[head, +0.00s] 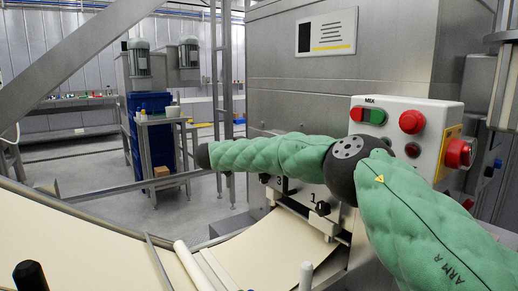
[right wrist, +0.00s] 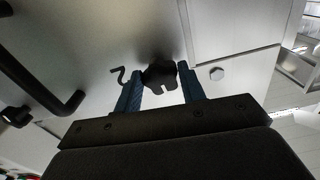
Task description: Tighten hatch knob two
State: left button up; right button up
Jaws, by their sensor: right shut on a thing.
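In the right wrist view, a black lobed knob (right wrist: 160,75) sits on a grey metal panel. A dark figure like a 2 (right wrist: 120,76) is marked beside it. The two blue fingers of my right gripper (right wrist: 161,92) stand on either side of the knob and are shut on it. In the head view, my green right arm reaches across to the left and its gripper cannot be made out. Another black knob (head: 322,208) shows below that arm, on the low front of the machine (head: 402,65). My left gripper is not in view.
A control box (head: 396,118) with red and green buttons is on the machine, close behind my right arm. A pale curved belt (head: 265,248) runs below.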

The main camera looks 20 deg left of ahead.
jog(key=shift+m, duration=0.5)
jog(key=o, duration=1)
jog(key=shift+c, duration=0.2)
jog(key=v, duration=0.7)
jog(key=shift+s+a, duration=0.25)
jog(key=shift+s, duration=0.05)
